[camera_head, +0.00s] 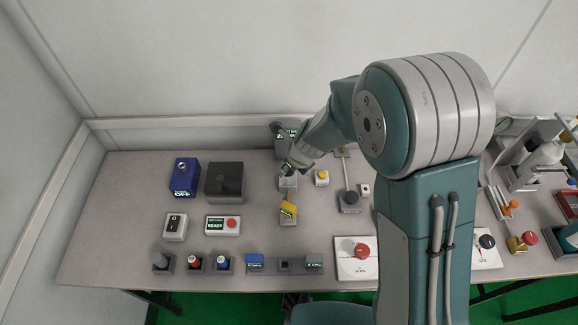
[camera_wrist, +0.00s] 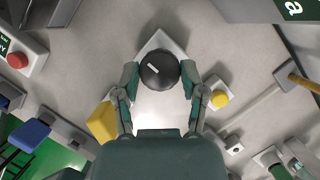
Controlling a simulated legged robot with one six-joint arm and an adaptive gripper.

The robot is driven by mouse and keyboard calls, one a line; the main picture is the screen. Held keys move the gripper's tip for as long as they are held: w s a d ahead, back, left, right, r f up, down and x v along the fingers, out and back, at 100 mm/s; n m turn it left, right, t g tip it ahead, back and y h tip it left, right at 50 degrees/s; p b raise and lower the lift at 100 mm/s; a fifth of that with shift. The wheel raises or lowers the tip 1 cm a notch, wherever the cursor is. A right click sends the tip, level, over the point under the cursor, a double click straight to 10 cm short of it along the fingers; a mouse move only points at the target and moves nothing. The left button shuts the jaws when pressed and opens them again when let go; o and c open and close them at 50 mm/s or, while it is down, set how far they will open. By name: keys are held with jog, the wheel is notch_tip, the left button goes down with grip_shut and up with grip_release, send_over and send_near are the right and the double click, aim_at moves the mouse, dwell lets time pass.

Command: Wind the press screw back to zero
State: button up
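The press screw's round black knob (camera_wrist: 160,70) with a short white mark shows in the wrist view, above a pale plate (camera_wrist: 158,108). In the head view my gripper (camera_head: 287,171) points down at the small grey device (camera_head: 288,183) at the back middle of the bench and hides most of its top. In the wrist view the two fingers of my gripper (camera_wrist: 160,78) lie on opposite sides of the knob, with their pads against its edges. A dark display unit (camera_head: 285,133) with green text stands behind; my arm partly covers it and the reading is not legible.
A yellow button (camera_head: 321,177) stands close on the right, with a lever device (camera_head: 349,198) beyond it. A yellow tester (camera_head: 288,212) stands in front. A dark box (camera_head: 224,182) and a blue unit (camera_head: 185,178) are to the left. Several small devices line the front edge.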

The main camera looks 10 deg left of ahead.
jog(key=shift+c, duration=0.8)
jog(key=shift+n, duration=0.3)
